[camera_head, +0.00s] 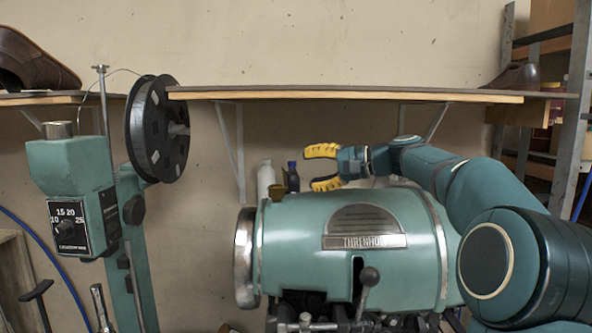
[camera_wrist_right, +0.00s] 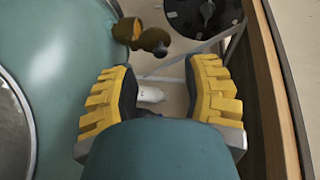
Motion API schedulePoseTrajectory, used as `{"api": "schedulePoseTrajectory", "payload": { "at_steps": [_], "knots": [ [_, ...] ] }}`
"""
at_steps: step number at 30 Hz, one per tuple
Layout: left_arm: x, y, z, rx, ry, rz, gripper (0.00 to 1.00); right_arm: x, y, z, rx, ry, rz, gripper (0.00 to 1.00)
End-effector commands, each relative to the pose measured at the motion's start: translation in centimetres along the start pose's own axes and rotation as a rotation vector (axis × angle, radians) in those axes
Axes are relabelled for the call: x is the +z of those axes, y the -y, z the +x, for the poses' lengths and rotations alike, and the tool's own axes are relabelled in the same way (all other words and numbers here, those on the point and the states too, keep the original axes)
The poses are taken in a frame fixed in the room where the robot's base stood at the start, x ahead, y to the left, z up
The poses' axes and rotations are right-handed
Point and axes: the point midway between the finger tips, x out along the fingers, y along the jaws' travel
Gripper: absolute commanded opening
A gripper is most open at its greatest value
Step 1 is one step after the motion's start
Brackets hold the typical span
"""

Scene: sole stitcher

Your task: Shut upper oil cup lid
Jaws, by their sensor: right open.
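The brass oil cup (camera_head: 277,192) stands on top of the teal machine drum (camera_head: 300,235), near its left end. In the right wrist view the cup (camera_wrist_right: 126,30) sticks out from the drum, and its darker round lid (camera_wrist_right: 154,40) is swung out to one side, open. My right gripper (camera_head: 318,168) is open and empty, above and to the right of the cup, its yellow fingers pointing left. In the wrist view the cup and lid lie beyond the fingertips (camera_wrist_right: 162,72), not touching them. My left gripper is not in view.
A wooden shelf (camera_head: 360,94) runs along the wall just above my right gripper. A white bottle (camera_head: 265,180) and a dark bottle (camera_head: 291,177) stand behind the drum. A black reel (camera_head: 155,128) on a teal post is at the left. A ball-tipped lever (camera_head: 369,277) is at the drum's front.

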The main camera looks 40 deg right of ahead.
Motion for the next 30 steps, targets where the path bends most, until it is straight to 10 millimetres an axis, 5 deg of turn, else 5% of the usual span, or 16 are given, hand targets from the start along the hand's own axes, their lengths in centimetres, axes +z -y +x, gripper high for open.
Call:
{"api": "schedulePoseTrajectory", "payload": {
  "at_steps": [9, 21, 25, 30],
  "knots": [
    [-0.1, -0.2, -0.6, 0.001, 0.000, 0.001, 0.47, 0.0, 0.1, 4.0, -0.001, 0.000, -0.001, 0.47],
    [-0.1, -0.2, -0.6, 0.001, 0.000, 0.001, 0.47, 0.0, 0.0, 4.6, 0.000, 0.000, -0.001, 0.46],
    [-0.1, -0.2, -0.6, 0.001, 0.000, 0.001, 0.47, 0.0, 0.0, 4.5, 0.000, 0.000, -0.001, 0.01],
    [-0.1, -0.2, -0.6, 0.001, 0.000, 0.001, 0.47, 0.0, 0.0, 4.5, 0.000, -0.001, -0.001, 0.00]
  ]
}}
